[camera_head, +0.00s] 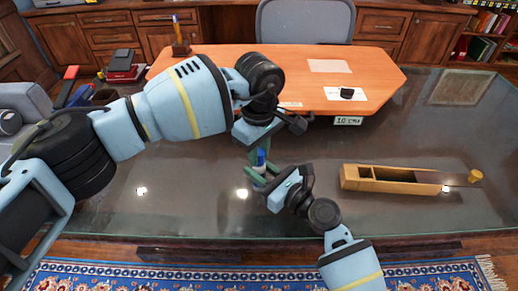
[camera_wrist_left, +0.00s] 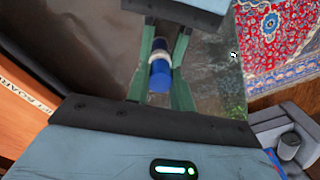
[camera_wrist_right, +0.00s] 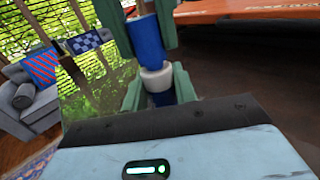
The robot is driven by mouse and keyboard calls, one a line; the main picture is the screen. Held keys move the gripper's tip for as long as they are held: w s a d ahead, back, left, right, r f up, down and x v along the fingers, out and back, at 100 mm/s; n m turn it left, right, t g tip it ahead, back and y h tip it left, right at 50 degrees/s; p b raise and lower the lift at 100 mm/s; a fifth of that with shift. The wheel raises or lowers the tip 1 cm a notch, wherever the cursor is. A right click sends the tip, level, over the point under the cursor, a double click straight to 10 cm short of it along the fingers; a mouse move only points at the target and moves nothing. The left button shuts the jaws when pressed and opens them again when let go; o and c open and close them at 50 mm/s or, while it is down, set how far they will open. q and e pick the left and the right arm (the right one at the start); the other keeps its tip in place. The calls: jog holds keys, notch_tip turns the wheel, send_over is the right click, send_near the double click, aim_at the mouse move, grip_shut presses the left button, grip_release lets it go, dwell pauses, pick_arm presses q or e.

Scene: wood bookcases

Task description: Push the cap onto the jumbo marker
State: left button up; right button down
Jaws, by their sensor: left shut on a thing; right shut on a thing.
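The blue cap (camera_head: 261,157) is between the fingers of my left gripper (camera_head: 257,152), which comes down from above. It is also in the left wrist view (camera_wrist_left: 160,75) and upright in the right wrist view (camera_wrist_right: 148,42). The jumbo marker (camera_head: 259,169) shows a white part just below the cap, held by my right gripper (camera_head: 266,181). This white part also shows in the right wrist view (camera_wrist_right: 156,79). Cap and marker are roughly in line and very close or touching; I cannot tell if a gap remains. Fingers hide much of the marker.
A long wooden box (camera_head: 405,179) with an open compartment lies to the right on the dark glossy table (camera_head: 190,200). An orange board (camera_head: 290,70) with papers is behind. The front left of the table is clear.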

pick_arm(q)
jog(key=shift+f, duration=0.35)
jog(key=o, duration=1)
notch_tip(320, 180, up, 12)
pick_arm(e)
jog(key=c, duration=1)
grip_release()
jog(key=shift+c, duration=0.2)
